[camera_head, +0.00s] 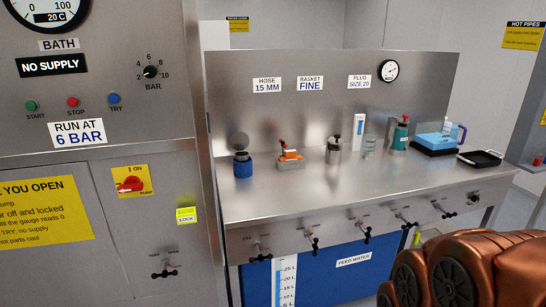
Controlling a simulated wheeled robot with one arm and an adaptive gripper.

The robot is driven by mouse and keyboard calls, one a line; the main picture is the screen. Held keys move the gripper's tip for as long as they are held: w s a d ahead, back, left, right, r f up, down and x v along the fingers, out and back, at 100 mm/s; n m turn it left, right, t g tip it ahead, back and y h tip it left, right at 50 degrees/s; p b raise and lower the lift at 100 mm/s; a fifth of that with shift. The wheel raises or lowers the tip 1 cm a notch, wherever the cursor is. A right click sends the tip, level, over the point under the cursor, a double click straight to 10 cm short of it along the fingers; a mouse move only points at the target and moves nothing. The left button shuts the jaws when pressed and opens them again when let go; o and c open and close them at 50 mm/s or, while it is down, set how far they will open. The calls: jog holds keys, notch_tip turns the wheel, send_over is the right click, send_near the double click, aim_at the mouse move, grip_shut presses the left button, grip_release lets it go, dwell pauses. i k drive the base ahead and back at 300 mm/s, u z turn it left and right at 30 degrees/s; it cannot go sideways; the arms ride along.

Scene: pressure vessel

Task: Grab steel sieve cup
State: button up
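No thing in the head view is plainly a steel sieve cup. A small steel vessel with a black top (333,152) stands upright on the steel bench (350,187), in the middle of the row of things. I cannot tell whether it is the sieve cup or holds it. A "BASKET FINE" sign (310,83) hangs on the panel behind. My gripper's fingers are not visible. Copper-coloured rounded parts, probably my arm, fill the lower right corner, in front of the bench, and hide its lower right part.
A blue jar (243,167), an orange fitting (290,157), a clear beaker (370,147), a green bottle (400,137), a blue block (433,142) and a black tray (480,158) share the bench. Valve handles (364,235) line its front. A control cabinet (90,165) stands left. The bench's front strip is clear.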

aim_at(242, 160)
jog(key=u, duration=0.05)
jog(key=i, duration=0.95)
jog(key=u, duration=0.75)
